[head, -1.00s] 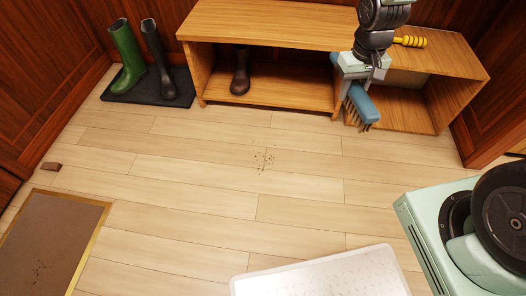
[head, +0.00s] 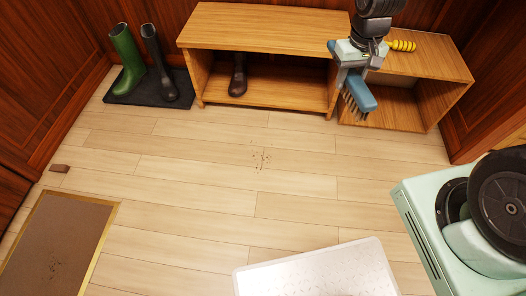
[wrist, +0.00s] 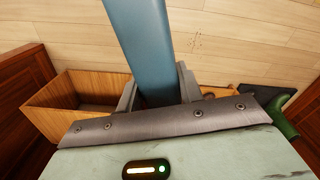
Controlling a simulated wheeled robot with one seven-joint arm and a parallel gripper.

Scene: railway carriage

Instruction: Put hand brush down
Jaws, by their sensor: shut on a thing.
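The hand brush (head: 360,94) has a blue back and brown bristles that point down and to the left. My gripper (head: 350,78) is shut on it and holds it in the air in front of the right part of the wooden bench (head: 255,28). In the wrist view the blue brush (wrist: 140,40) runs up from between my two grey fingers (wrist: 158,95). The bristles are hidden in that view. Whether the brush touches the bench cannot be told.
A yellow-handled thing (head: 401,45) lies on the bench's right end. A dark boot (head: 238,76) stands in its left compartment. A green boot (head: 127,55) and a dark boot (head: 160,65) stand on a black mat (head: 118,97).

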